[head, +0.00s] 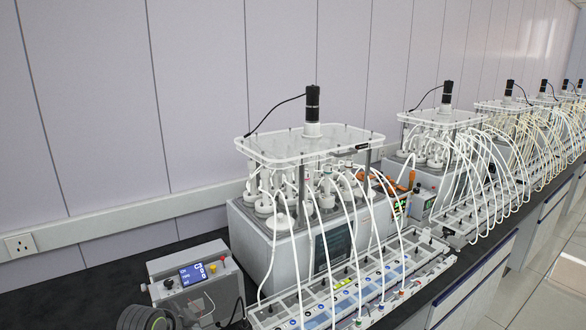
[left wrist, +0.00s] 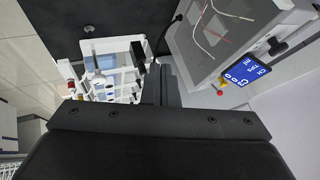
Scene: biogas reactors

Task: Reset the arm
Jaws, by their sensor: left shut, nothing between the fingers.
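My left gripper (left wrist: 160,82) shows in the left wrist view as a broad black body with narrow fingers pointing up the picture. The fingers are shut and empty. In the head view a dark rounded part that seems to be my left arm shows at the bottom left, in front of the control box (head: 200,302); the gripper itself is not clear there. My right gripper is in neither view.
A reactor unit (head: 293,245) with white tubes and a black motor (head: 312,103) stands mid-bench. A long tray (head: 437,258) lies before it. More units recede right. The white rack (left wrist: 118,50) is left of my fingers. Dark bench (head: 60,292) is clear at the left.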

